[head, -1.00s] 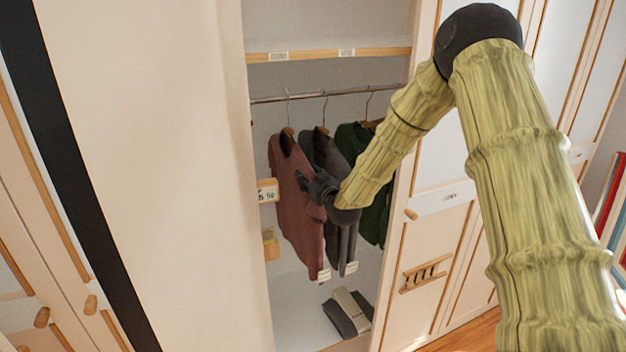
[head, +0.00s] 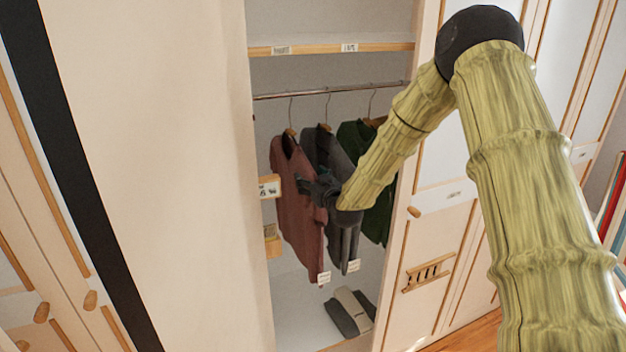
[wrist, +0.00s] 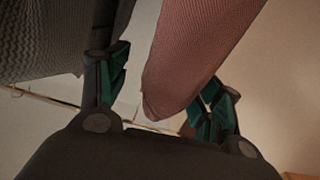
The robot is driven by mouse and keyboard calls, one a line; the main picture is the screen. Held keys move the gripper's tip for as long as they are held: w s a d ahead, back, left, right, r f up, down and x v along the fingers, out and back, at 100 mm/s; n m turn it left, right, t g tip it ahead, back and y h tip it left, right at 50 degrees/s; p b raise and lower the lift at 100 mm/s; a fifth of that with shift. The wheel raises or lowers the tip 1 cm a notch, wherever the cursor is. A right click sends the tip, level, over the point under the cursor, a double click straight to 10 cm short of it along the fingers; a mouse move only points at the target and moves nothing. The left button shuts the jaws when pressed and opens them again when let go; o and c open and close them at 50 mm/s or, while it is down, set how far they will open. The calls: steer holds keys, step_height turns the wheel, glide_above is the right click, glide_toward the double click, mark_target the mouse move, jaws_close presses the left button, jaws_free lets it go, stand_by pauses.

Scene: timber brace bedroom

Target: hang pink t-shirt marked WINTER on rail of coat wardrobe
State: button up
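The dusky pink t-shirt (head: 297,222) hangs from a hanger on the metal rail (head: 345,88) of the open wardrobe, leftmost of the garments there. Its small white hem tag is too small to read. My gripper (head: 302,185) is in front of the shirt's upper part in the head view, covering some of it. In the wrist view my gripper (wrist: 160,95) has its green-padded fingers spread wide. A pink sleeve or edge (wrist: 195,55) shows between and beyond them, not pinched.
A grey garment (head: 322,150) and a dark green one (head: 380,210) hang to the right of the pink shirt. A pale panel (head: 165,180) stands close at the left, and a shelf edge (head: 330,48) runs above the rail.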

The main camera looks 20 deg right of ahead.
steer(key=shift+s, duration=0.1)
steer(key=s, duration=1.2)
steer(key=s+a+f+g+b, duration=0.1)
steer(key=s+a+f+g, duration=0.15)
steer(key=s+f, duration=0.55)
steer(key=s+a+f+g+b, duration=0.1)
steer(key=s+a+f+g, duration=0.15)
steer(key=f, duration=1.05)
steer(key=s+a+f+g+b, duration=0.2)
steer(key=s+f+g, duration=0.1)
steer(key=s+f, duration=0.55)
steer(key=s+a+f+g+b, duration=0.1)
steer(key=s+f+g, duration=0.2)
steer(key=s+f, duration=0.3)
steer(key=s+a+f+m+g+b, duration=0.1)
steer(key=s+f, duration=0.6)
steer(key=s, duration=0.7)
steer(key=s+a+f+g+b, duration=0.1)
steer(key=s+f+g, duration=0.4)
steer(key=s, duration=0.5)
step_height(320, 180, down, 2)
steer(key=shift+s+a+f+m+h, duration=0.1)
steer(key=shift+s+a+m+h, duration=0.25)
steer(key=shift+a, duration=0.55)
